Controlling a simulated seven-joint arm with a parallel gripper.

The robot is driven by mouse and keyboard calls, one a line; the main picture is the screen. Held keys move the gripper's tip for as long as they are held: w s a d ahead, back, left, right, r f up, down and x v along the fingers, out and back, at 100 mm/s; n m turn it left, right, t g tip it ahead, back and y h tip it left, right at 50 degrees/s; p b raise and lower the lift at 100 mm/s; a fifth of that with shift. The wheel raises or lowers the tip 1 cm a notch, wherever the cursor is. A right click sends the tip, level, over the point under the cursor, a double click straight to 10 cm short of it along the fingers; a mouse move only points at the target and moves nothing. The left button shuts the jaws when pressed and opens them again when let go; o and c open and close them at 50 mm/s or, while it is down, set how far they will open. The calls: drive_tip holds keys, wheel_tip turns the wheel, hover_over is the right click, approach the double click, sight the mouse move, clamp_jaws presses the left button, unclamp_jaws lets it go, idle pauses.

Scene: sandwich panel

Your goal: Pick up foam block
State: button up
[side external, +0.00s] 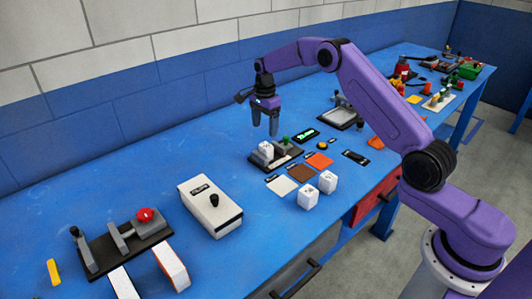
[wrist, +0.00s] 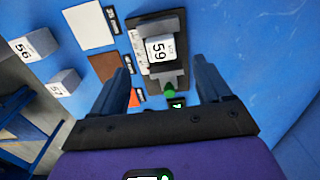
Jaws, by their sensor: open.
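The likely foam blocks are white cubes with printed numbers; which one the task means is not clear. One cube (side external: 266,149), marked 59 in the wrist view (wrist: 159,49), sits in a dark fixture (side external: 285,158) with a green knob. Two more cubes, (side external: 307,197) and (side external: 328,182), stand on the blue bench in front. In the wrist view they read 56 (wrist: 40,43) and 57 (wrist: 66,81). My gripper (side external: 265,133) is open and empty, pointing down above the fixture. In the wrist view the cube marked 59 shows beyond and between the fingers (wrist: 163,82).
White, brown and orange squares (side external: 300,172) lie between the fixture and the loose cubes. A white box with a black knob (side external: 212,204) stands to the left. A clamp fixture with a red button (side external: 145,216) is farther left. Clear blue bench (side external: 170,150) lies behind.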

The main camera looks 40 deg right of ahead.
sight(266, 145)
wheel_tip(266, 145, down, 4)
drive_tip(key=shift+f, duration=0.1)
drive_tip(key=shift+d+f, duration=0.2)
drive_tip(key=shift+f, duration=1.15)
drive_tip(key=shift+d+f, duration=0.15)
drive_tip(key=shift+f, duration=1.15)
drive_tip(key=c, duration=1.1)
drive_tip(key=shift+w+r, duration=0.1)
drive_tip(key=shift+r, duration=0.05)
drive_tip(key=shift+c, duration=0.2)
